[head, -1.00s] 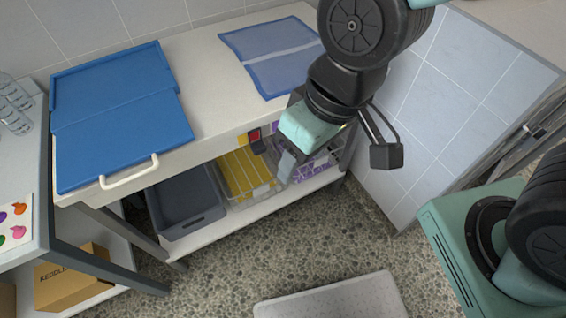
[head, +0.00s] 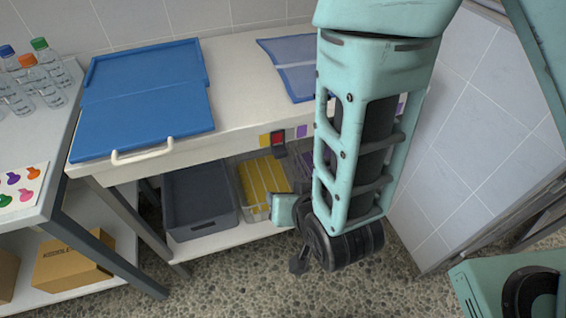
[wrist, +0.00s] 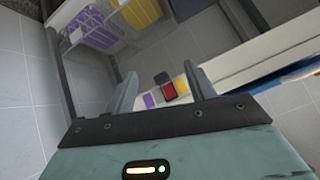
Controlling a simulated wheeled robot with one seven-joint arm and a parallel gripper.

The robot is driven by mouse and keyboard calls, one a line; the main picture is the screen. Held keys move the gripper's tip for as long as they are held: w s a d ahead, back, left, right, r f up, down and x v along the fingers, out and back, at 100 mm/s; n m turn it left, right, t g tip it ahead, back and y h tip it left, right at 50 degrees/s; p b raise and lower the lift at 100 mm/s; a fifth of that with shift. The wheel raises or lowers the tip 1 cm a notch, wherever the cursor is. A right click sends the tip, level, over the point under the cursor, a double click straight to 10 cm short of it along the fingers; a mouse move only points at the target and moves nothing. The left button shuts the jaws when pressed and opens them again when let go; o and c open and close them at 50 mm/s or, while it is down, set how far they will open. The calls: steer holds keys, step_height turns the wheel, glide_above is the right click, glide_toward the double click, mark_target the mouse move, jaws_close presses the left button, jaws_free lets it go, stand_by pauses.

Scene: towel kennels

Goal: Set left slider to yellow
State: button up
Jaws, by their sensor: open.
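The left slider (head: 280,152) is a dark frame with a tab on the front edge of the white table. It sits around the red patch (head: 278,139), between the yellow patch (head: 264,141) on its left and a purple patch (head: 301,131) on its right. In the wrist view the slider (wrist: 168,79) shows turned over, with yellow (wrist: 181,87) on the right and purple (wrist: 149,101) on the left. My gripper (wrist: 161,72) is open, its two fingers apart and empty, with the slider visible between them. In the head view the fingertips are hard to make out.
A grey bin (head: 199,205) and a yellow-filled bin (head: 263,178) stand on the shelf below. A tiled panel (head: 490,140) is at right.

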steer(key=d+f+t+b, duration=0.3)
steer(key=f+t, duration=0.2)
steer(key=n+t+y+b, duration=0.2)
steer(key=n+t+b, duration=0.15)
steer(key=b, duration=0.35)
glide_toward(282, 154)
steer(key=w, duration=0.1)
steer(key=b+x, duration=0.1)
steer(key=b, duration=0.2)
steer(key=b+x, duration=0.1)
steer(key=b, duration=0.2)
steer(key=b+x, duration=0.1)
steer(key=b, duration=0.3)
steer(key=shift+w+a+f+m, duration=0.1)
steer(key=shift+a+f+m, duration=0.15)
steer(key=shift+f, duration=0.1)
steer(key=b+x, duration=0.2)
steer(key=b, duration=0.1)
steer(key=shift+w, duration=0.15)
steer(key=shift+r+x, duration=0.15)
steer(key=shift+x, duration=0.6)
steer(key=shift+r+x, duration=0.2)
steer(key=shift+x, duration=0.6)
